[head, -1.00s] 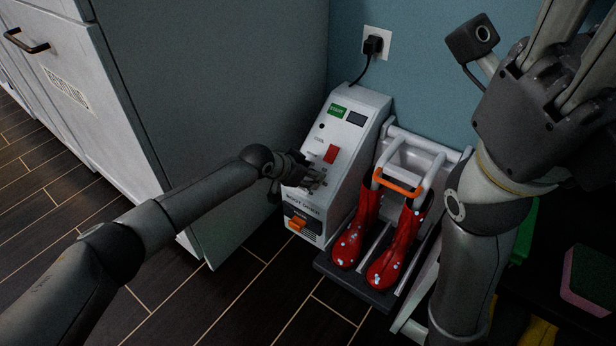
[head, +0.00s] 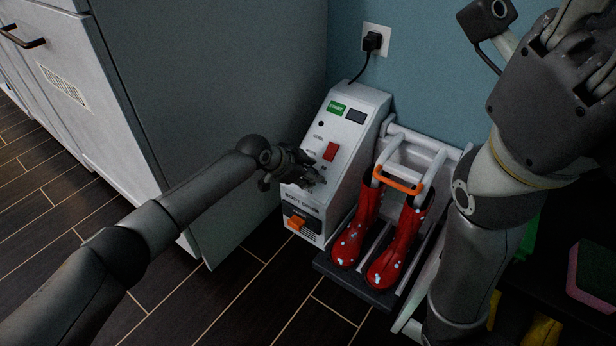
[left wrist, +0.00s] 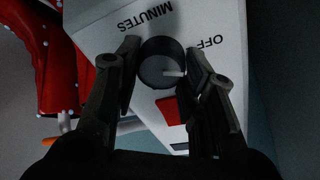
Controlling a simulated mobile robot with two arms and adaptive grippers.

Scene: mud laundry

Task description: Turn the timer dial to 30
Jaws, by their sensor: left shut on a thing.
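The timer dial (left wrist: 158,68) is a round dark knob with a light pointer mark, on the sloped face of the white boot dryer (head: 352,150). In the left wrist view the mark points right, and "MINUTES" and "OFF" are printed beside the dial. My left gripper (left wrist: 163,82) has one finger on each side of the dial and is shut on it. In the head view the left gripper (head: 316,182) covers the dial. My right gripper (head: 560,85) shows only in part at the upper right; its fingertips are out of frame.
Red spotted boots (head: 400,245) stand on the dryer's rack, right of the panel. A red switch (head: 330,151) sits above the dial. An orange part (head: 296,223) is low on the front. A grey cabinet side (head: 230,110) stands close on the left. The plug (head: 372,41) is in the wall outlet.

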